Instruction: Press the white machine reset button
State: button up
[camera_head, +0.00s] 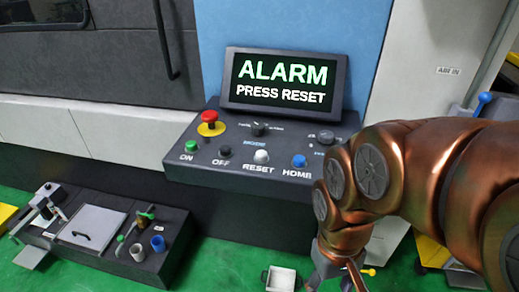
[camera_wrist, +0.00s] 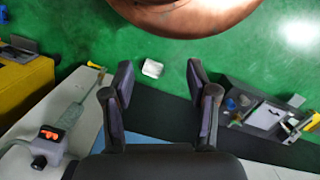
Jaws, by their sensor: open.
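The white reset button (camera_head: 261,156) stands above the RESET label on the dark control panel (camera_head: 225,178). The screen (camera_head: 283,82) behind it reads "ALARM PRESS RESET". My gripper (camera_head: 338,281) points down at the bottom of the head view, below and to the right of the panel, apart from the button. Its fingertips are partly cut off there. In the wrist view my gripper (camera_wrist: 157,75) is open and empty, with floor between its fingers. I cannot make out the reset button in the wrist view.
Beside the reset button are a green ON button (camera_head: 191,147), a black OFF button (camera_head: 225,151) and a blue HOME button (camera_head: 299,161). A red emergency stop (camera_head: 209,118) rises at the left. A white tray (camera_head: 281,279) lies on the green floor. A tool bench (camera_head: 105,228) stands lower left.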

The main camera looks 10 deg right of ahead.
grip_shut()
dwell(1.4)
